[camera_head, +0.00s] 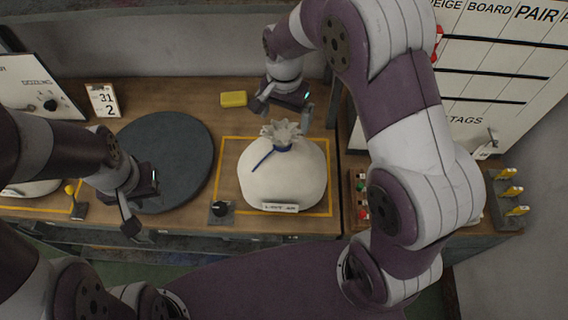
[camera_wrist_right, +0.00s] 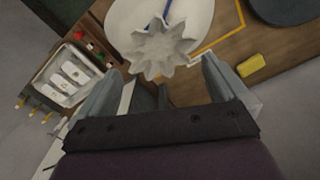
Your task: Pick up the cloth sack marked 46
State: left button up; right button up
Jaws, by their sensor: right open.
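A plump white cloth sack (camera_head: 283,182) stands upright on the wooden bench inside a yellow outline. Its ruffled neck (camera_head: 282,133) is tied with a blue cord (camera_head: 264,158). A small label (camera_head: 280,208) on its front is too small to read surely. My right gripper (camera_head: 283,108) is open and empty, just behind the neck and apart from it. In the right wrist view the neck (camera_wrist_right: 165,50) shows beyond the open fingers (camera_wrist_right: 160,78). My left gripper (camera_head: 142,212) hangs over the front edge of the round dark mat, away from the sack; its opening is unclear.
The round dark mat (camera_head: 170,140) lies left of the sack. A black knob (camera_head: 220,210) sits at the sack's front left, and a yellow block (camera_head: 233,99) lies behind. A button panel (camera_head: 361,195) is to the right, partly behind my right arm. A calendar (camera_head: 103,100) stands back left.

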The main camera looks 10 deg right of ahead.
aim_at(280, 134)
jog(key=shift+s+a+f+p, duration=0.3)
jog(key=shift+s+a+f, duration=0.55)
jog(key=shift+f, duration=0.2)
jog(key=f+p, duration=0.1)
jog(key=f, duration=0.1)
jog(key=d+f+p, duration=0.1)
jog(key=f, duration=0.1)
jog(key=w+f+p, duration=0.1)
jog(key=f, duration=0.1)
jog(key=shift+d, duration=0.15)
jog(key=shift+f, duration=0.15)
jog(key=shift+s+a, duration=0.25)
jog(key=shift+a, duration=0.1)
jog(key=c, duration=0.5)
jog(key=shift+d, duration=0.15)
jog(key=c, duration=1)
pick_arm(q)
jog(key=r, duration=0.2)
jog(key=s+r, duration=0.1)
jog(key=r, duration=0.1)
jog(key=shift+a, duration=0.35)
pick_arm(e)
grip_shut()
